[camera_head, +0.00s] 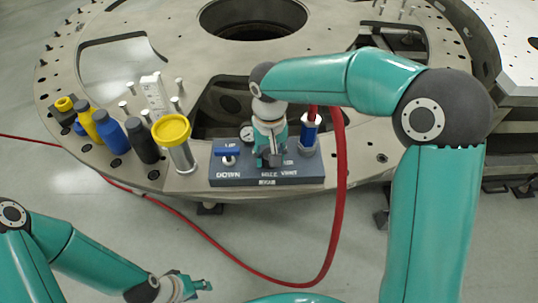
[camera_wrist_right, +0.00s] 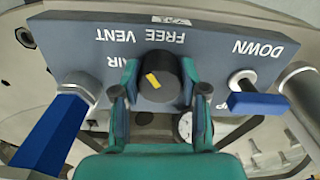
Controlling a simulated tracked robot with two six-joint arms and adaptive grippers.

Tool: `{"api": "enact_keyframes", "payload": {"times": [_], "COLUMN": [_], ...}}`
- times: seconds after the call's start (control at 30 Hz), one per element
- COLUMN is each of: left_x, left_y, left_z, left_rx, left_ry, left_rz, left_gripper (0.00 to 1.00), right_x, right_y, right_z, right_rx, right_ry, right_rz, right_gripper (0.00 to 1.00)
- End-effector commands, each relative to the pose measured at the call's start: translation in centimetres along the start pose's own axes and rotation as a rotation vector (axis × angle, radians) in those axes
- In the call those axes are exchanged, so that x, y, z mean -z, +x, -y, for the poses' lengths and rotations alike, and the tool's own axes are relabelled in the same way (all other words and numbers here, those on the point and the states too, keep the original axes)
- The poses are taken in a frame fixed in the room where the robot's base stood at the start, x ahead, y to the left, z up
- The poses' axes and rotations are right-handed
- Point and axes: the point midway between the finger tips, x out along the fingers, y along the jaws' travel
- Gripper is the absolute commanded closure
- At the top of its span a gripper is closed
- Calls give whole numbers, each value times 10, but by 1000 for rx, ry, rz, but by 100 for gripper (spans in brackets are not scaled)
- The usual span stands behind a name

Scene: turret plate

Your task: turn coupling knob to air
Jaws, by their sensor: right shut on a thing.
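The coupling knob (camera_wrist_right: 158,78) is black with a yellow mark, on the grey-blue panel block (camera_head: 230,176). In the right wrist view the panel appears upside down, and the mark slants toward the upper left, between the AIR and FREE labels. My right gripper (camera_wrist_right: 160,95) is shut on the knob, one finger on each side. In the head view my right gripper (camera_head: 271,158) reaches down over the panel and hides the knob. My left gripper (camera_head: 195,285) is low at the left, away from the panel; its finger gap is unclear.
A blue lever (camera_head: 228,152) is on the panel's left and a blue-handled valve (camera_head: 309,130) on its right. A red hose (camera_head: 338,180) loops in front. Several bottles (camera_head: 112,134) and a yellow-topped cylinder (camera_head: 172,130) stand left on the round plate (camera_head: 190,60).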

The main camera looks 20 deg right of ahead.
Motion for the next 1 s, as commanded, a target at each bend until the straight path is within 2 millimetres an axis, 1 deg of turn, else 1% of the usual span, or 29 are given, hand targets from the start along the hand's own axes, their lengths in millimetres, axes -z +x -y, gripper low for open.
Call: {"api": "enact_keyframes", "payload": {"times": [0.7,1.0], "left_x": [0,0], "left_y": [-6,-8], "left_z": [-2,-3], "left_rx": [0,0], "left_ry": [0,0], "left_rz": [0,0], "left_gripper": [60,60], "right_x": [2,3], "right_y": [-2,-2], "right_z": [-2,-2], "right_rx": [1,0], "right_ry": [-673,-882], "right_rz": [-13,-15], "right_gripper": [92,92]}}
